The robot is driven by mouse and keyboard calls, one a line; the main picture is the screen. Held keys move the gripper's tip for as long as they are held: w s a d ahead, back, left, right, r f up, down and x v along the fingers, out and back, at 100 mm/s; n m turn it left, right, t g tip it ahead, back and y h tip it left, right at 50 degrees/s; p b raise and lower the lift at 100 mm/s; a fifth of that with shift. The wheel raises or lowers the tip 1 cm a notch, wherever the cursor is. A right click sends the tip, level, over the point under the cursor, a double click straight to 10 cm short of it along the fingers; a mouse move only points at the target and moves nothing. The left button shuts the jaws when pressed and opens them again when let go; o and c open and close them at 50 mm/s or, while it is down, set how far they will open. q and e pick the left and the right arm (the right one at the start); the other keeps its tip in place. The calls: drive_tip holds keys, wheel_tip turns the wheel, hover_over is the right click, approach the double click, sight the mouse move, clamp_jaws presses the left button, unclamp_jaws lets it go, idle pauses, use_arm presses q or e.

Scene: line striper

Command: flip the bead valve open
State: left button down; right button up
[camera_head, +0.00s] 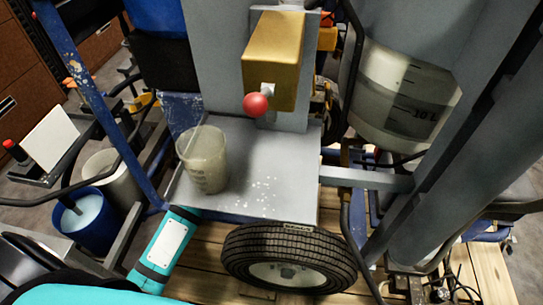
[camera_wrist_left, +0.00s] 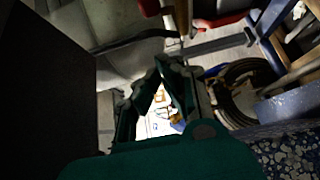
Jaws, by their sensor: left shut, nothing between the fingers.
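The bead valve shows in the head view as a gold box (camera_head: 273,60) on an upright grey plate, with a red ball knob (camera_head: 256,104) at its lower front on a short pale fitting. A translucent cup (camera_head: 203,158) stands on the grey shelf (camera_head: 262,160) below and to the left of the knob. My left gripper (camera_wrist_left: 158,72) shows in the left wrist view, its dark fingers together at the tips with nothing held. It is apart from the valve, and its fingers do not show in the head view. My right gripper is in neither view.
White beads lie scattered on the shelf right of the cup. A black tyre (camera_head: 288,258) is below the shelf. A clear tank (camera_head: 402,95) and a thick grey beam stand at right. A blue bucket (camera_head: 86,220) and a blue frame post (camera_head: 88,75) are at left.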

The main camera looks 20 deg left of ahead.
use_arm(q)
drive_tip(key=shift+s+d, duration=1)
drive_tip(key=shift+d, duration=0.25)
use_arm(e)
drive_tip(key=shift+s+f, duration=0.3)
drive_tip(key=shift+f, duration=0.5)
